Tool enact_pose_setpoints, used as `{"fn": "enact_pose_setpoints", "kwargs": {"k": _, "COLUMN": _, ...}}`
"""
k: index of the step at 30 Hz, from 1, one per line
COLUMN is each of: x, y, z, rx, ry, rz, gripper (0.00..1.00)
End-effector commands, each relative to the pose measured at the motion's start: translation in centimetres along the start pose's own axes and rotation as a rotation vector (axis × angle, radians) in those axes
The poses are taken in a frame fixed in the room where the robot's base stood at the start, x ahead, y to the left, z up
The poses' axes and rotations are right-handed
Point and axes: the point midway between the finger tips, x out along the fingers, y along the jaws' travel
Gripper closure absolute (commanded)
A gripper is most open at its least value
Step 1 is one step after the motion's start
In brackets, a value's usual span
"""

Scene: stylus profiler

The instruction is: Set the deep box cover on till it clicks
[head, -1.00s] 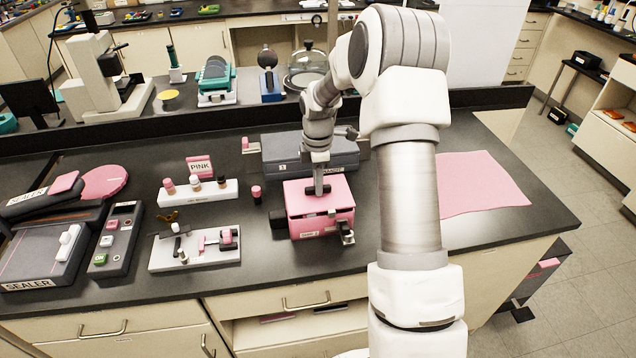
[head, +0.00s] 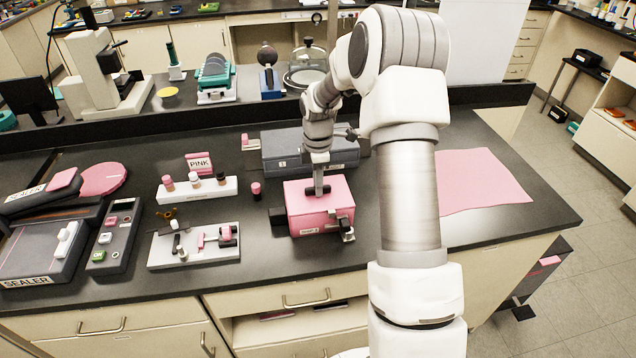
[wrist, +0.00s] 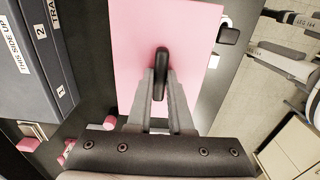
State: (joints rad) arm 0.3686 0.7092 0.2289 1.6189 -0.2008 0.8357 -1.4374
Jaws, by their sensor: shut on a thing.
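The pink deep box (head: 318,220) stands on the dark bench with its pink cover (head: 335,187) on top. The cover looks level and flush with the box, with no gap that I can make out. My gripper (head: 319,190) points down and is shut on the cover's dark handle. The wrist view shows the fingers (wrist: 160,98) closed around that black handle (wrist: 162,65) in the middle of the pink cover (wrist: 140,50). A metal latch (head: 346,232) is on the box's front right side. The far underside of the cover is hidden.
A grey case (head: 290,150) stands close behind the box. A white rack of small bottles (head: 198,190) and a white tool tray (head: 195,250) lie to the left, with a sealer (head: 40,250) beyond. A pink sheet (head: 480,183) lies at right.

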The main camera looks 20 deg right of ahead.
Motion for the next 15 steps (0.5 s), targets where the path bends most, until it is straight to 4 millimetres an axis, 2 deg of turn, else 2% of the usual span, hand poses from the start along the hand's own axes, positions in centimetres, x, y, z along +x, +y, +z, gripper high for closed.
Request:
{"fn": "enact_pose_setpoints", "kwargs": {"k": 10, "x": 0.08, "y": -0.05, "z": 0.01, "rx": 0.000, "ry": 0.000, "rz": -0.002, "gripper": 1.00}}
{"fn": "enact_pose_setpoints", "kwargs": {"k": 11, "x": 0.08, "y": -0.05, "z": 0.01, "rx": 0.000, "ry": 0.000, "rz": -0.002, "gripper": 0.79}}
{"fn": "enact_pose_setpoints", "kwargs": {"k": 15, "x": 0.07, "y": -0.05, "z": 0.01, "rx": 0.000, "ry": 0.000, "rz": -0.002, "gripper": 0.54}}
